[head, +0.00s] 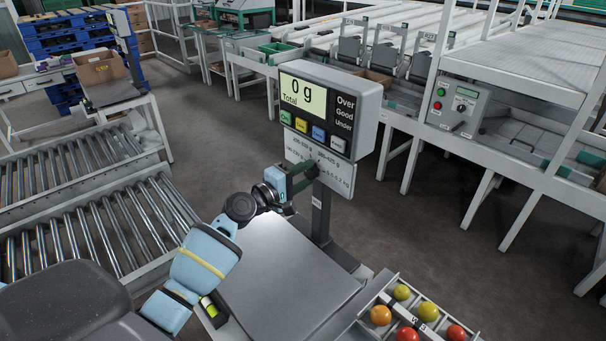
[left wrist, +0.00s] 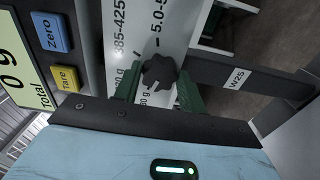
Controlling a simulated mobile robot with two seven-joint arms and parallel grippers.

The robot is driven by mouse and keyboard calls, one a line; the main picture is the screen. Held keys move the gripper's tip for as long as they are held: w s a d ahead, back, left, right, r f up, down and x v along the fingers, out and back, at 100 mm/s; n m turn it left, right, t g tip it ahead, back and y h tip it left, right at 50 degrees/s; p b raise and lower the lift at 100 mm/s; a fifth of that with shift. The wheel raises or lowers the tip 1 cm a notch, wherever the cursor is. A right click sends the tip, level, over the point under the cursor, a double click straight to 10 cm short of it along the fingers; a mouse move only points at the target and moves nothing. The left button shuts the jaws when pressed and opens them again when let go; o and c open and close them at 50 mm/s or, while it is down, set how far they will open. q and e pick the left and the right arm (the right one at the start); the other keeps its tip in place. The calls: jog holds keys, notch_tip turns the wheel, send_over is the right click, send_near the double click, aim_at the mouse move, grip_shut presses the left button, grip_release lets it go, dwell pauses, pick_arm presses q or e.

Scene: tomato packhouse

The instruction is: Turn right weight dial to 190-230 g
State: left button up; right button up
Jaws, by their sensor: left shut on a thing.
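The black lobed weight dial (left wrist: 160,71) sits on a white plate (left wrist: 195,20) printed with weight ranges. My left gripper (left wrist: 161,77) has its green fingers on both sides of the dial, shut on it. In the head view my left gripper (head: 311,172) reaches the plate (head: 338,176) under the scale display (head: 303,93) and hides most of the dial there. The plate carries several ranges, among them 385-425 g. The gripper covers part of the print, so the dial's setting is unclear. The display reads 0 g Total. My right gripper is not in view.
The bare scale platform (head: 285,285) lies below the display, carried by a dark post (head: 321,215). A divided tray (head: 362,322) with several tomatoes stands at the right front. Roller conveyors (head: 95,220) lie at the left. Open floor (head: 440,235) is at the right.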

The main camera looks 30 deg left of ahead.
pick_arm(q)
jog(key=shift+n, duration=0.3)
jog(key=o, duration=1)
jog(key=shift+c, duration=0.2)
jog(key=shift+s, duration=0.1)
jog(key=v, duration=0.7)
jog(key=shift+s, duration=0.35)
jog(key=shift+a, duration=0.1)
